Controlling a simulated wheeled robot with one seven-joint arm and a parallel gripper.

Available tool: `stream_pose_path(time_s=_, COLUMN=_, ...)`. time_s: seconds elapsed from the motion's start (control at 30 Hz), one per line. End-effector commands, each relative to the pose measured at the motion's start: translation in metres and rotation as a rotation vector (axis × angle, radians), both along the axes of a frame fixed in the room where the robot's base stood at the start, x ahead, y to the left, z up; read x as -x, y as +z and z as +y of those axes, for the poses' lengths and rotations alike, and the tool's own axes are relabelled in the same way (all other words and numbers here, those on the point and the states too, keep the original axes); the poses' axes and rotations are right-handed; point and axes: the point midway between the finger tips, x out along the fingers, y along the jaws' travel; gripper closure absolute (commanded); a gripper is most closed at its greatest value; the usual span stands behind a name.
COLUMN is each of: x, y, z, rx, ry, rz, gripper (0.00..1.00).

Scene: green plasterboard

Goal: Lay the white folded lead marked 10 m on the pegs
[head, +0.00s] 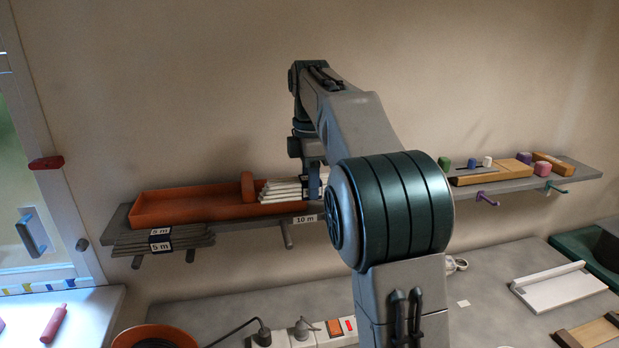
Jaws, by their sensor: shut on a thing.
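The white folded lead (285,190) lies in several stacked white lengths at the right end of the orange tray, at shelf height. A label reading 10 m (305,219) shows at its lower front. My gripper (314,186) points down at the lead's right part and is shut on it; my arm hides the lead's right end and much of the grip. I cannot tell whether the lead touches what is under it. Grey pegs (287,236) stick out from the shelf's front edge below the lead. More pegs at left carry dark grey folded leads (150,243) marked 5 m.
The orange tray (185,207) stands on the grey shelf (355,203), with an orange upright piece (248,187) beside the lead. Wooden blocks and small coloured pieces sit at right, above a purple peg (487,199) and a teal peg (556,188). A power strip (300,338) lies below.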

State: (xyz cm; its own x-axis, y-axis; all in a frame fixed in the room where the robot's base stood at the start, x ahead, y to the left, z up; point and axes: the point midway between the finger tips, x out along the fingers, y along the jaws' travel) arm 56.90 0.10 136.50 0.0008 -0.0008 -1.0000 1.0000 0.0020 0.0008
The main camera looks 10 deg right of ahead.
Motion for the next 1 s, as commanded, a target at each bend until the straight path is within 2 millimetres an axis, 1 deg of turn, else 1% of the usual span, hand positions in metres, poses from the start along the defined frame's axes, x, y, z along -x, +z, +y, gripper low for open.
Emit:
stream_pose_path(time_s=0.23, x=0.000, y=0.001, z=-0.001, rx=-0.001, ry=-0.001, rz=0.000, gripper=0.94)
stream_pose_path(time_s=0.37, x=0.000, y=-0.008, z=-0.002, rx=-0.001, ry=-0.002, rz=0.001, gripper=0.94)
stream_pose_path(time_s=0.57, x=0.000, y=-0.028, z=-0.002, rx=-0.001, ry=-0.002, rz=0.001, gripper=0.94)
stream_pose_path(time_s=0.9, x=0.000, y=-0.067, z=-0.002, rx=-0.001, ry=-0.002, rz=0.000, gripper=0.94)
stream_pose_path(time_s=1.0, x=0.000, y=-0.074, z=-0.002, rx=-0.001, ry=-0.002, rz=0.000, gripper=0.94)
